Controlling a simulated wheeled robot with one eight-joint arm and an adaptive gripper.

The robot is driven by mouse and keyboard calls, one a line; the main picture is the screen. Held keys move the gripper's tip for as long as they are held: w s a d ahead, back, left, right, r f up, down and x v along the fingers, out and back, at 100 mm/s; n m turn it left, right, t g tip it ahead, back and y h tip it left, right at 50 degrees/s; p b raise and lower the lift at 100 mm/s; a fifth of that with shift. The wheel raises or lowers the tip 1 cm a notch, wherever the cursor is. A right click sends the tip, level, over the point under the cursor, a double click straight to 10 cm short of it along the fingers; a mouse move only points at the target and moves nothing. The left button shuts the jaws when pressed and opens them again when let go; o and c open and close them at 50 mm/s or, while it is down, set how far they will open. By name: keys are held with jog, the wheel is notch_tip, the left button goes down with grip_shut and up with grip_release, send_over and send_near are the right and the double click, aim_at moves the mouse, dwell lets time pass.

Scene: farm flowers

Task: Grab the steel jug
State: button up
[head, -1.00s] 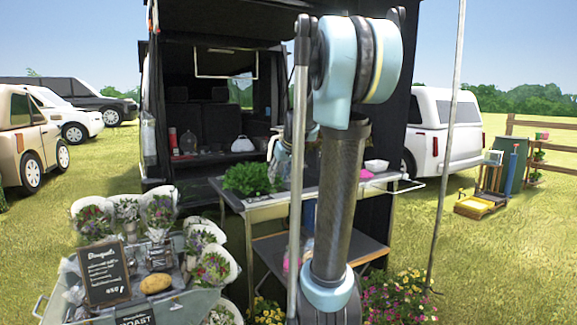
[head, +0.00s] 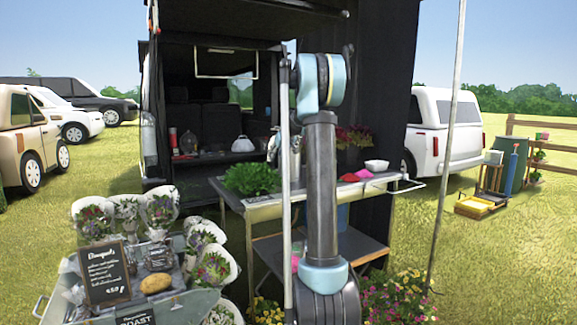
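I cannot make out the steel jug for certain. A small pale, rounded thing with a top handle (head: 242,143) stands in the open back of the van; it is too small to tell whether it is a jug. My arm stands upright across the middle of the view and covers part of the metal table. Part of my wrist shows just left of the upper arm, in front of the van's right side. My gripper's fingers cannot be made out there, nor whether they hold anything.
The metal table (head: 262,212) bears a leafy green plant (head: 251,178), a white bowl (head: 376,166) and pink items (head: 362,173). A bouquet stand with a chalkboard (head: 105,273) is at the front left. A thin pole (head: 447,150) rises at the right.

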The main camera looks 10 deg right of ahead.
jog(key=w+a+f, duration=0.2)
jog(key=w+a, duration=0.1)
jog(key=w, duration=0.8)
jog(key=shift+w+a, duration=0.15)
jog(key=shift+a, duration=0.2)
jog(key=shift+f, duration=0.1)
grip_shut()
